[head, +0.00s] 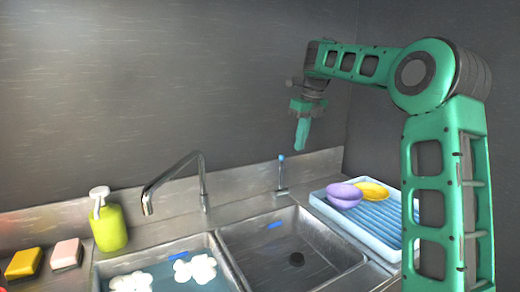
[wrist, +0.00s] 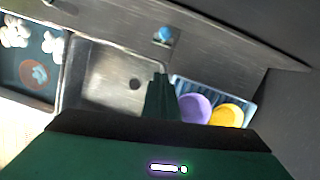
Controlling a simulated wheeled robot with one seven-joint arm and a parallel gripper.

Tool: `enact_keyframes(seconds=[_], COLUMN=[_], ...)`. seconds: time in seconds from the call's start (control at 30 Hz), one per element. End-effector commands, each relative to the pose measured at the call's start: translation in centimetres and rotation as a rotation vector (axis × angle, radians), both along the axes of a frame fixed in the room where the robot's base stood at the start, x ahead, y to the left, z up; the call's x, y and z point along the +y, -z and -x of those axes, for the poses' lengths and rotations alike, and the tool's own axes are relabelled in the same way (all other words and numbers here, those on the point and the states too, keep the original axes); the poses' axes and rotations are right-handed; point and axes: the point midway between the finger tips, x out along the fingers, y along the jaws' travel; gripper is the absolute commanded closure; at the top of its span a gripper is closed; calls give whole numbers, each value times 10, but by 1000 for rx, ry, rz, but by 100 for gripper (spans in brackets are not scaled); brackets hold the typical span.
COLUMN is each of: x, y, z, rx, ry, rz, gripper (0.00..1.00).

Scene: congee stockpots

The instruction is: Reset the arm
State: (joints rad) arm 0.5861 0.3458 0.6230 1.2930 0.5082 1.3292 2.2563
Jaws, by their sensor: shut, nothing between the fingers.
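My arm is green and raised on the right of the head view. My gripper (head: 301,136) points down, shut and empty, in the air above the back of the sink and the counter behind it. In the wrist view the closed green fingers (wrist: 161,92) show in front of the empty sink basin (wrist: 108,75). They touch nothing that I can see.
A blue rack (head: 382,226) at right holds a purple bowl (head: 345,196) and a yellow bowl (head: 372,189). The tap (head: 172,180), green soap bottle (head: 108,226), two sponges (head: 24,263) and a water-filled basin with white pieces (head: 196,269) stand left. Air around my gripper looks clear.

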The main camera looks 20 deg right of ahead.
Motion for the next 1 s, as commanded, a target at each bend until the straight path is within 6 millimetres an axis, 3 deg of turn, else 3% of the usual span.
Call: enact_keyframes(seconds=[0.17, 0.27, 0.37, 0.77, 1.0], x=[0, 0, -3, -31, -33], y=[2, 6, 14, 63, 111], z=[7, 25, 57, 229, 341], rx=[4, 16, 44, 176, 172], ry=[-38, -146, -329, -1152, -1639], rz=[22, 80, 160, 331, 305], gripper=[100, 100, 100, 100, 100])
